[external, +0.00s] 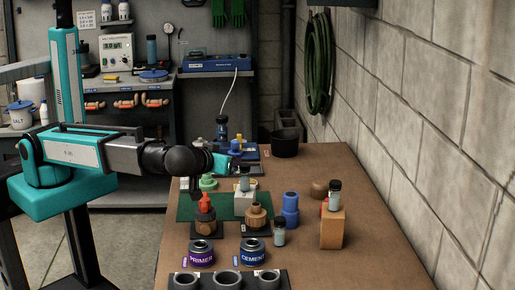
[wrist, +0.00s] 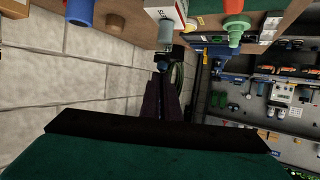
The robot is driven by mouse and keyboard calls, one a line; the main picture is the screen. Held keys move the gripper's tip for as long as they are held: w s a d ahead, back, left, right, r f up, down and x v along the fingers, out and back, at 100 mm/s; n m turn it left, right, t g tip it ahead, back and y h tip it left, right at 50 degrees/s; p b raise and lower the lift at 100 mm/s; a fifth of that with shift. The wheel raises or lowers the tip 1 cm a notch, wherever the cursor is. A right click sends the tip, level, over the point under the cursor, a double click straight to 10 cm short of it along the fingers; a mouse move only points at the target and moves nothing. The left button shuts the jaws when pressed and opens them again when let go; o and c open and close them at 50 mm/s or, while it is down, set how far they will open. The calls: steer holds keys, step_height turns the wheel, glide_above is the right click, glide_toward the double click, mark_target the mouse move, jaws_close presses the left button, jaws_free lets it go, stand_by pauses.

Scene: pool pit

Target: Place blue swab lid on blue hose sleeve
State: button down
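The blue hose sleeve (external: 290,206) stands upright on the bench, right of the brown wooden fitting; a blue cylinder (wrist: 80,12), likely the same sleeve, shows at the top left of the wrist view. Nothing is seen on its top in the external view. I cannot clearly identify the blue swab lid; a small blue piece (external: 236,146) shows just beyond my wrist. My gripper (wrist: 166,68) shows as dark fingers in the wrist view, with their tips close together. Whether they hold anything is unclear. In the external view my arm's end is left of and behind the sleeve.
A white box (external: 243,204) with a vial, an orange block (external: 332,229) with a vial, primer (external: 201,252) and cement (external: 253,251) cans stand around the sleeve. A black pot (external: 285,144) is at the back. The block wall bounds the right; the front right bench is clear.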

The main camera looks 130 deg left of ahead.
steer(key=p, duration=0.4)
glide_above(288, 197)
steer(key=shift+s+f, duration=0.45)
steer(key=shift+f, duration=0.25)
steer(key=shift+w, duration=0.1)
steer(key=shift+w+a, duration=0.15)
steer(key=shift+w, duration=0.3)
steer(key=shift+s+f+p, duration=0.15)
steer(key=shift+f+p, duration=0.55)
steer(key=shift+f, duration=1.1)
steer(key=shift+f, duration=0.15)
steer(key=c, duration=2)
jaws_free()
steer(key=shift+r+p, duration=0.2)
steer(key=shift+p, duration=0.1)
